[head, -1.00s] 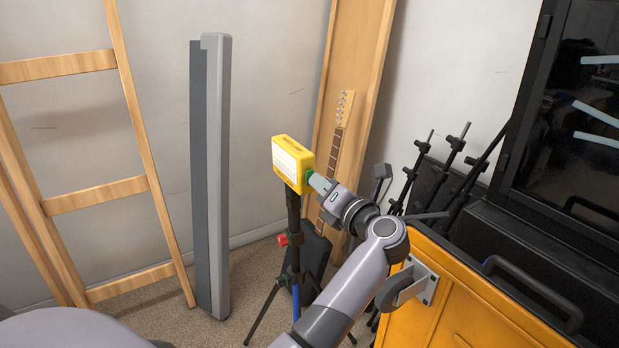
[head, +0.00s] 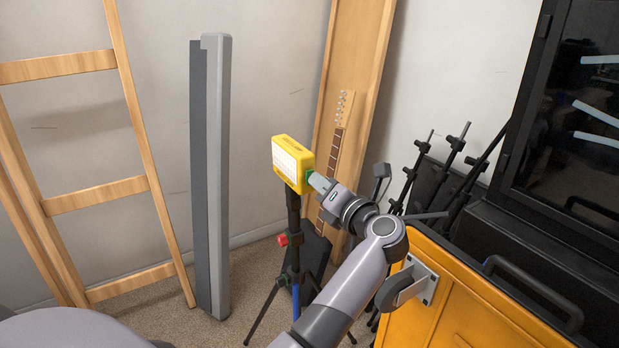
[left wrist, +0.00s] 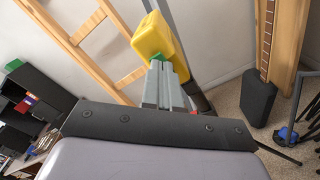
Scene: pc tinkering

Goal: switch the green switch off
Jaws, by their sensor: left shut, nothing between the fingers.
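A yellow work light (head: 293,163) stands on a black tripod (head: 293,235), its white panel facing left. Its green switch (head: 309,177) is on the right side, mostly hidden behind my fingertips. My left gripper (head: 315,182) is shut and empty, its tips at the switch, seemingly touching it. I cannot tell the switch's position. My right gripper is not in view.
A wooden ladder (head: 97,195) leans at the left, and a tall grey panel (head: 216,180) stands against the wall. A guitar neck (head: 331,178) is behind the light. An orange cabinet (head: 475,310) and several black stands (head: 455,150) are at the right.

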